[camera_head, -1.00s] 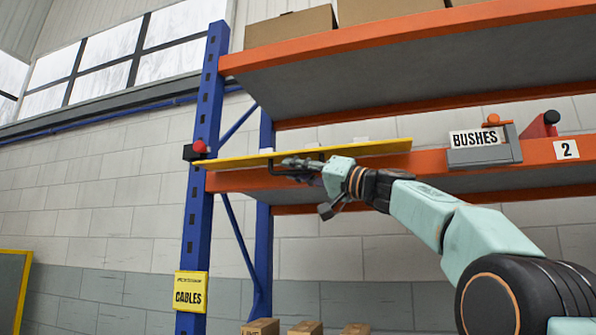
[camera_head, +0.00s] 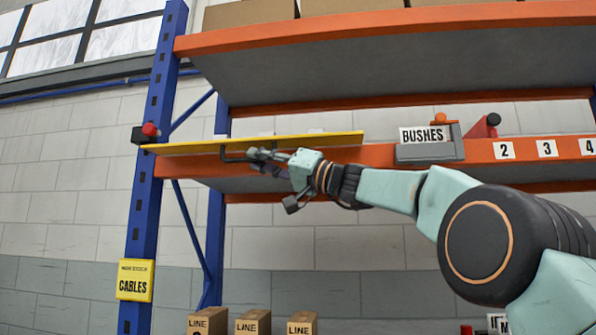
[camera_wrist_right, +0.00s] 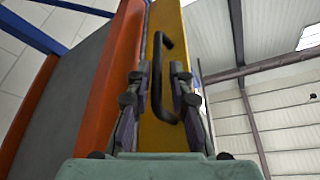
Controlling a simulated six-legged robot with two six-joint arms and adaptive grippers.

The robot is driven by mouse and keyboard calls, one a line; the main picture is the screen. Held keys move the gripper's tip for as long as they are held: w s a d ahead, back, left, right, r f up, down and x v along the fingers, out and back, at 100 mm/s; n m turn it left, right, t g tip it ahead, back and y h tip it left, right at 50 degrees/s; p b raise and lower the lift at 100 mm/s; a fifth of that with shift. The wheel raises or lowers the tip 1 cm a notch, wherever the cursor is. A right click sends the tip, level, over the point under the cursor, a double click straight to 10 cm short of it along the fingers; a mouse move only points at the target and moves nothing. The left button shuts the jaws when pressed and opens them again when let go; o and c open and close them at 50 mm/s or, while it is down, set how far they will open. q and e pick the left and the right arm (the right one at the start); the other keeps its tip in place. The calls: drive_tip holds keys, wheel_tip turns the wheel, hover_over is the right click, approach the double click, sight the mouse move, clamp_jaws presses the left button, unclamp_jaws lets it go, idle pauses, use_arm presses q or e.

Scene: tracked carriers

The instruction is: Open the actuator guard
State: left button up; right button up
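The actuator guard is a long yellow panel (camera_head: 330,140) that sticks out almost flat along the front of the orange shelf beam. A black bar handle (camera_head: 226,156) is on its underside; it also shows in the right wrist view (camera_wrist_right: 157,80). My right gripper (camera_head: 256,157) is at the handle, below the panel. In the right wrist view its two fingers (camera_wrist_right: 160,78) are apart, one on each side of the handle, with gaps visible. I cannot tell whether either finger touches it. My left gripper is not in view.
A red button (camera_head: 150,130) on a dark box sits on the blue upright (camera_head: 150,190) at the guard's left end. A grey BUSHES bin (camera_head: 430,151) stands on the beam to the right. Cartons (camera_head: 253,322) are below. The space under the beam is open.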

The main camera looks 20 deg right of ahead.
drive_tip(key=v, duration=0.9)
drive_tip(key=shift+s+d, duration=0.1)
idle(0.3)
